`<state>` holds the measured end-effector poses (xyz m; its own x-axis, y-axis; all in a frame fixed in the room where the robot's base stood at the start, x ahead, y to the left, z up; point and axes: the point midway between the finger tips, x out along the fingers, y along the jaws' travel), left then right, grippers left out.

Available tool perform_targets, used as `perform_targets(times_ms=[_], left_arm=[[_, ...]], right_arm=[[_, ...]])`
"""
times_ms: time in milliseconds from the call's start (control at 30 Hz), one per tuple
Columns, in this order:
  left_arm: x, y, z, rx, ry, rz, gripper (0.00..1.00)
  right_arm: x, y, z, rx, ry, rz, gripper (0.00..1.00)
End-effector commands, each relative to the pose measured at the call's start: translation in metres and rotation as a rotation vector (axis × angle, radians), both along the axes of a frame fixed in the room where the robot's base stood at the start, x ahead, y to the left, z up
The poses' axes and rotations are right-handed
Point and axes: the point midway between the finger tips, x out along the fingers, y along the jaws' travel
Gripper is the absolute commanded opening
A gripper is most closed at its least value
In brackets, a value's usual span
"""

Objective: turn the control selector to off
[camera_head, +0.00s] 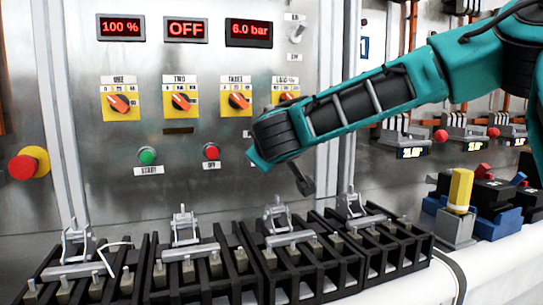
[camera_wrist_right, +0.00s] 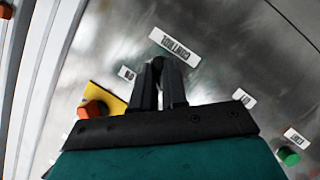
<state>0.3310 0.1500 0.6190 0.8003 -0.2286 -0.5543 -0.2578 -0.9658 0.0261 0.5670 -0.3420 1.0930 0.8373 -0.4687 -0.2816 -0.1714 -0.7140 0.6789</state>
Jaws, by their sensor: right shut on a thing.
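The control selector itself is hidden. In the right wrist view its white CONTROL label (camera_wrist_right: 175,46) reads upside down on the metal panel, just beyond my fingertips. My right gripper (camera_wrist_right: 166,75) has its dark fingers close together below that label, shut on what appears to be the selector's handle, which the fingers cover. Small white labels (camera_wrist_right: 126,73) and (camera_wrist_right: 244,98) sit on either side of the fingers. In the head view my right arm's teal end is up against the panel and hides the fingertips and the selector. My left gripper is in neither view.
Yellow-plated selectors (camera_head: 181,99) line the panel under red displays (camera_head: 187,29). A green button (camera_head: 147,156), a red button (camera_head: 211,152) and a red mushroom button (camera_head: 24,166) are to the left. Black breaker blocks (camera_head: 203,275) with levers stand below my arm.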

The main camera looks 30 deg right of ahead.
Motion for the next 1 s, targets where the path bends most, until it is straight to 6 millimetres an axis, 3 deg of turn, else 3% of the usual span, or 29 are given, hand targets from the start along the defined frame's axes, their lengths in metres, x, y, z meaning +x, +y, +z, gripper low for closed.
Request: perform_targets(times_ms=[667, 700, 933, 1000], left_arm=[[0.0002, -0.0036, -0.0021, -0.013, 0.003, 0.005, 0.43], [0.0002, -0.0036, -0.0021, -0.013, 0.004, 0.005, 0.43], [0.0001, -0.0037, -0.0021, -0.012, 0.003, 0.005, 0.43], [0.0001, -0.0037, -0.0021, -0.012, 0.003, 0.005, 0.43]], right_arm=[[0.0005, 0.0005, 0.0016, -0.058, 0.01, 0.001, 0.0], [0.0005, 0.0005, 0.0016, -0.058, 0.01, 0.001, 0.17], [0.0003, 0.0004, 0.0008, -0.054, 0.011, 0.001, 0.38], [0.0002, 0.0005, 0.0006, -0.054, 0.011, 0.001, 0.38]])
